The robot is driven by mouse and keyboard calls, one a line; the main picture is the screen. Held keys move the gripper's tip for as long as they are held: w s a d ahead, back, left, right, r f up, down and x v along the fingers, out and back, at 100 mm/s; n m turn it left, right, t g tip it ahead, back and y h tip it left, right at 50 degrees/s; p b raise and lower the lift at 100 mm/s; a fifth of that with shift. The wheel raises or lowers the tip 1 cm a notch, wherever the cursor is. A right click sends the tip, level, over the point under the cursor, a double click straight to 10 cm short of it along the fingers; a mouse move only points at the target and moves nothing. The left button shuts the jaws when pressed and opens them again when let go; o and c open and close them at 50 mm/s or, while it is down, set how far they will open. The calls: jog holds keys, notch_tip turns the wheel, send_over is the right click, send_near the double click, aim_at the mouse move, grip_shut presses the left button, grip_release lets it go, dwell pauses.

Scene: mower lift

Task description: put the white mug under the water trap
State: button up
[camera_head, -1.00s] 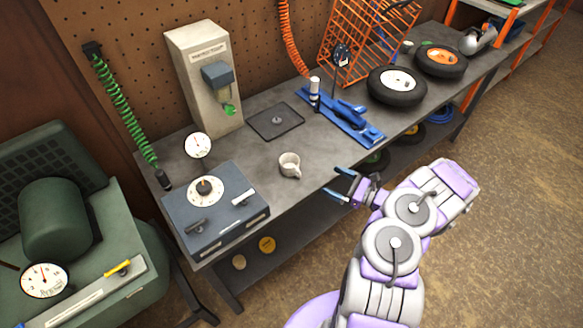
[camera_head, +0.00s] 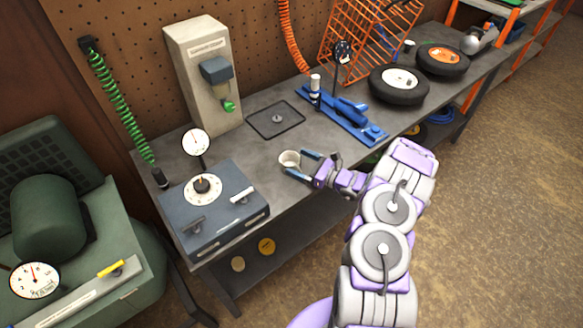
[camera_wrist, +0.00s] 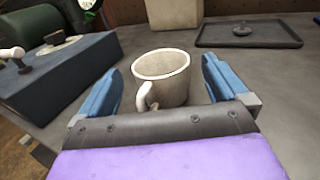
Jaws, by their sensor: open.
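The white mug (camera_head: 289,159) stands upright on the grey workbench (camera_head: 252,163), near its front edge. My gripper (camera_head: 298,167) is open at the mug, with its blue fingers pointing toward the back of the bench. In the wrist view the mug (camera_wrist: 165,76) sits between the two spread fingers (camera_wrist: 163,85), with a gap on each side. Its handle points toward my palm. The water trap (camera_head: 217,78) appears to be the blue-grey unit with a green tip on the beige dispenser box (camera_head: 203,60) at the back. The bench below it is bare.
A black tray (camera_head: 262,122) lies beside the dispenser. A blue control box (camera_head: 213,222) with a dial stands left of the mug. A blue jack (camera_head: 349,122) and wheels (camera_head: 397,86) lie to the right. Bare bench separates the mug from the dispenser.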

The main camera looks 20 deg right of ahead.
aim_at(298, 163)
jog(key=x, duration=0.3)
jog(key=shift+w+f+b, duration=0.1)
jog(key=shift+w+b, duration=0.05)
jog(key=shift+b, duration=0.15)
jog(key=c, duration=1.1)
jog(key=shift+c, duration=0.2)
